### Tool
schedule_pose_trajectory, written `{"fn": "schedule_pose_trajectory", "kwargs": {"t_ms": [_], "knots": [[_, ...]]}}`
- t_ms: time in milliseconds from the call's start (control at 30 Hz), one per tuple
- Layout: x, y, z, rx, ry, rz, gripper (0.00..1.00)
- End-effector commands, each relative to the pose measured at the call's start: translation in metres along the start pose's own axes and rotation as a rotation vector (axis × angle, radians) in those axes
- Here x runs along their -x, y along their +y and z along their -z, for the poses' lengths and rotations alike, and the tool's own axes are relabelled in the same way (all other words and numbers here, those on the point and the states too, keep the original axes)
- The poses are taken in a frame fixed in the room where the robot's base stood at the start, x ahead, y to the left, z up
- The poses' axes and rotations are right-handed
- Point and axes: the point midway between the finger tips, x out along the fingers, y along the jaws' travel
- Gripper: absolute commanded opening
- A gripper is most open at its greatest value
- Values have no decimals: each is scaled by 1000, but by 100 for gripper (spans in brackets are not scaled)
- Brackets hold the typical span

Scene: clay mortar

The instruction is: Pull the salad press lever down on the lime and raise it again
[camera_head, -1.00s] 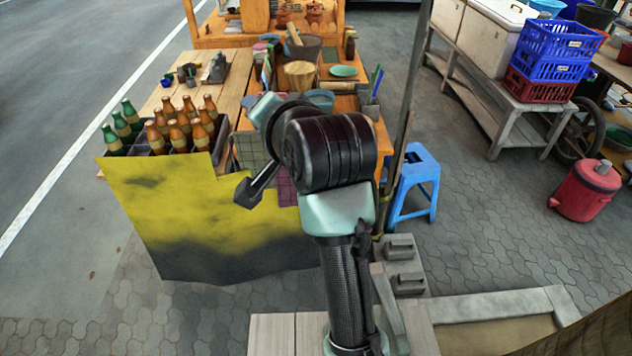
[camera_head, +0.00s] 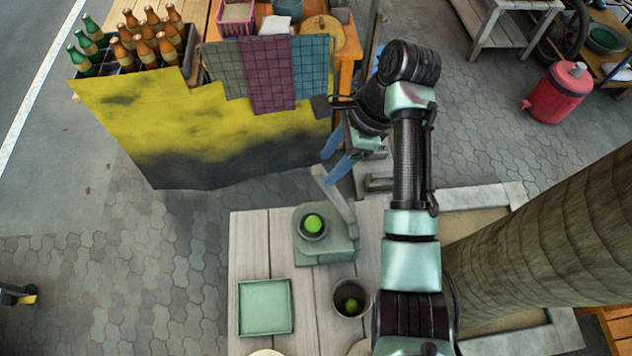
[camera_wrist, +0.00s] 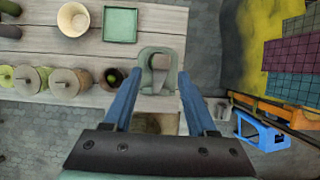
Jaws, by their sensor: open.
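The salad press (camera_head: 335,250) is a grey-green block on the plank table in the head view. A bright green lime (camera_head: 313,223) sits in its round cup. Its pale lever (camera_head: 345,205) stands raised and slanted behind the cup. My gripper (camera_head: 330,167) is open, its blue fingers near the lever's upper end. In the wrist view the gripper (camera_wrist: 160,73) points down at the press (camera_wrist: 147,83), with the lever (camera_wrist: 160,62) appearing between the fingertips. I cannot tell if they touch it. The lime is hidden there.
A green square tray (camera_head: 265,283) and a dark bowl (camera_head: 367,290) with a lime stand on the plank table (camera_head: 250,245). A large trunk (camera_head: 550,225) rises at right. Hanging cloths and a yellow-black sheet (camera_head: 200,130) are behind. A blue stool (camera_wrist: 262,130) shows in the wrist view.

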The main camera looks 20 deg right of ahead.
Motion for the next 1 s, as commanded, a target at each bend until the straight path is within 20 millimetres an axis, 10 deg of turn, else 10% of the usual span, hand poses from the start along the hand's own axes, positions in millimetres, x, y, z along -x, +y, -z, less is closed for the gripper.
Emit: {"fn": "schedule_pose_trajectory", "kwargs": {"t_ms": [300, 833, 1000], "knots": [[-54, 0, 1, 5, -1, 1, 57], [-73, -1, 0, 2, 1, 3, 57], [-73, -1, 0, 3, 1, 3, 30]]}}
